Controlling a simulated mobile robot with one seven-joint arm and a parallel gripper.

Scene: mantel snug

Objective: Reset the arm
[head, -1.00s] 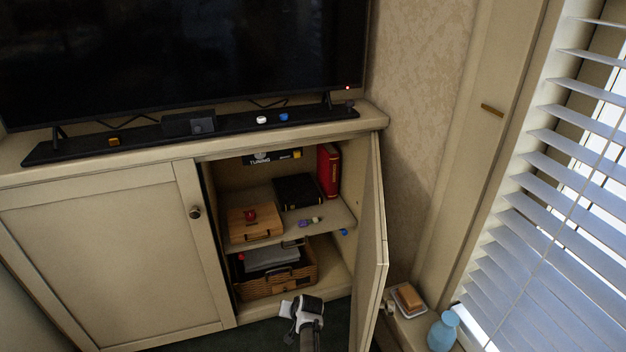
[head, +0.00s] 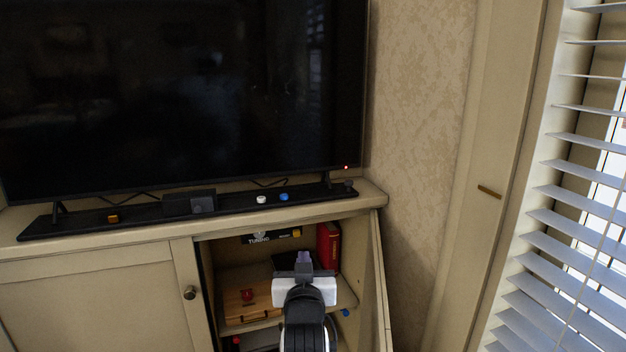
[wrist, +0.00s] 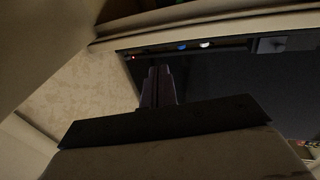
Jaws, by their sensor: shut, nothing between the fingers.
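My gripper (head: 303,258) shows in the head view in front of the open right side of the cabinet, with my arm reaching up from the bottom edge. Its fingers point toward the cabinet opening and are shut with nothing between them. In the wrist view the closed fingers (wrist: 158,86) stand up in the middle, with the dark television (wrist: 230,95) behind them. My gripper hides part of the cabinet shelf and the black box on it.
The cabinet door (head: 377,290) stands open close to the right of my arm. On the shelf are a wooden box (head: 250,303) and a red book (head: 329,246). The television (head: 180,90) stands above, behind a dark bar with small objects. Blinds (head: 580,200) are at right.

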